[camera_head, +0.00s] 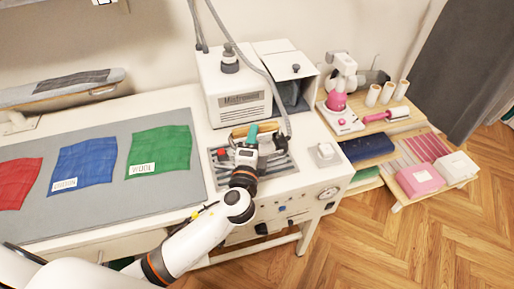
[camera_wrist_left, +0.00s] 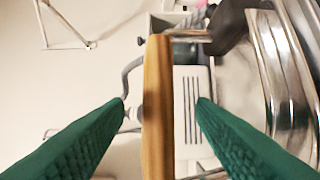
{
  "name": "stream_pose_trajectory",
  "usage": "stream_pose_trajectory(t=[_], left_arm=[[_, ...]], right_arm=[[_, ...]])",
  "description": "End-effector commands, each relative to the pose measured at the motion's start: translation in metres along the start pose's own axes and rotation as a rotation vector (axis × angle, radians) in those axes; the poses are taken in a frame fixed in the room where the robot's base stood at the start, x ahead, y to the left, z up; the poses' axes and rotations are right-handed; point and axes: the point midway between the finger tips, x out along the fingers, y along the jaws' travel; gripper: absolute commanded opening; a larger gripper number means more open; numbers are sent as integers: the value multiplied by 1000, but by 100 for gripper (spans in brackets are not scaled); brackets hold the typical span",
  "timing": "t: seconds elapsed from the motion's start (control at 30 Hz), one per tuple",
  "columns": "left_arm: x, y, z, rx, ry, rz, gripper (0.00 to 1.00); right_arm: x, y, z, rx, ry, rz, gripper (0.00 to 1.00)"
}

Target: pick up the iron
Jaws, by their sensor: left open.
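The iron, with its wooden handle (camera_head: 238,132), rests on the slatted metal stand (camera_head: 281,164) on the white table. My left gripper (camera_head: 252,134) is over the iron from the front and hides much of it. In the left wrist view the wooden handle (camera_wrist_left: 158,110) runs upright between the two green fingers of my left gripper (camera_wrist_left: 161,102). The fingers are open, with a visible gap on both sides of the handle. Shiny metal parts show at the right of that view. My right gripper is not in view.
A white steam unit (camera_head: 236,90) with a hose stands behind the iron. Red, blue (camera_head: 83,166) and green (camera_head: 158,150) cloths lie on the grey mat (camera_head: 110,203) to the left. A wooden shelf (camera_head: 397,120) with spools and boxes is at the right.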

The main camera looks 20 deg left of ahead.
Motion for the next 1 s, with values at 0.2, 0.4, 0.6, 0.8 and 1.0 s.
stream_pose_trajectory(t=[0.2, 0.4, 0.6, 0.8, 1.0], left_arm=[[34, 3, 3, 2, 1, 2, 51], [46, 0, 3, 0, 0, -1, 51], [46, 0, 3, -1, 0, -1, 46], [45, 0, 3, 0, 0, -1, 13], [45, -1, 3, 0, 0, -1, 0]], right_arm=[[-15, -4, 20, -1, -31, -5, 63], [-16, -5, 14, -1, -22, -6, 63], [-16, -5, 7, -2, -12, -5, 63], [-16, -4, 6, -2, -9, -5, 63], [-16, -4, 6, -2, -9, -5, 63]])
